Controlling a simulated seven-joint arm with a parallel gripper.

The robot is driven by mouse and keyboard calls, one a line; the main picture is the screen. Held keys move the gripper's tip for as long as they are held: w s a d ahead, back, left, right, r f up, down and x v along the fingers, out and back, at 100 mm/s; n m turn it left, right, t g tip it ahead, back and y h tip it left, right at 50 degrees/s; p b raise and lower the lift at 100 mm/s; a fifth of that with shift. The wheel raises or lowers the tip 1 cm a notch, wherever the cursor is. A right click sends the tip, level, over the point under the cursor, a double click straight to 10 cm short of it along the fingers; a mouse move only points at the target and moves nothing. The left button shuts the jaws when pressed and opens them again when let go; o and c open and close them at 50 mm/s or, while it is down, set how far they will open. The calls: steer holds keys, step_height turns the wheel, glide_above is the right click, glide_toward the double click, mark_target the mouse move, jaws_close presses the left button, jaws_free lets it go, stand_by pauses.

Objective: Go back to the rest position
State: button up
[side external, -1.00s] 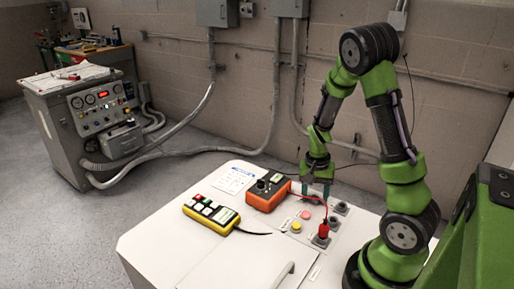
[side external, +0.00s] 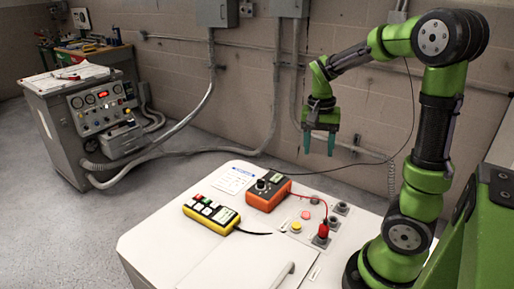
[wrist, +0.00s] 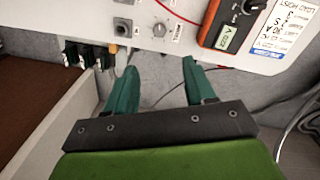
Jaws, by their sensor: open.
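My gripper (side external: 319,143) is open and empty, pointing down in the air above the back edge of the white cabinet (side external: 165,247). In the wrist view its two teal fingers (wrist: 159,77) stand well apart with nothing between them. An orange meter (side external: 268,191) lies on the cabinet top, and it also shows in the wrist view (wrist: 222,26). A red lead runs from it to a red plug (side external: 322,231) standing at a socket on the panel.
A yellow button box (side external: 211,214) lies left of the meter. Grey sockets, a yellow button (side external: 296,226) and a pink button (side external: 305,214) sit on the panel. A wall with conduits (side external: 276,90) stands behind. A grey control cart (side external: 85,120) is far left. The air around my gripper is clear.

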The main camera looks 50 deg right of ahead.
steer(key=shift+r, duration=0.2)
steer(key=a+r+n+t, duration=0.2)
steer(key=a+n, duration=0.1)
steer(key=a, duration=0.4)
steer(key=s+a+r+n+t+y, duration=0.1)
steer(key=a+r+n+t, duration=0.1)
steer(key=a, duration=0.5)
steer(key=s+a+r+n+t+y, duration=0.1)
steer(key=a+r+n+t, duration=0.2)
steer(key=a, duration=0.4)
steer(key=shift+s+n+t, duration=0.25)
steer(key=shift+n+t, duration=0.15)
steer(key=shift+n, duration=0.5)
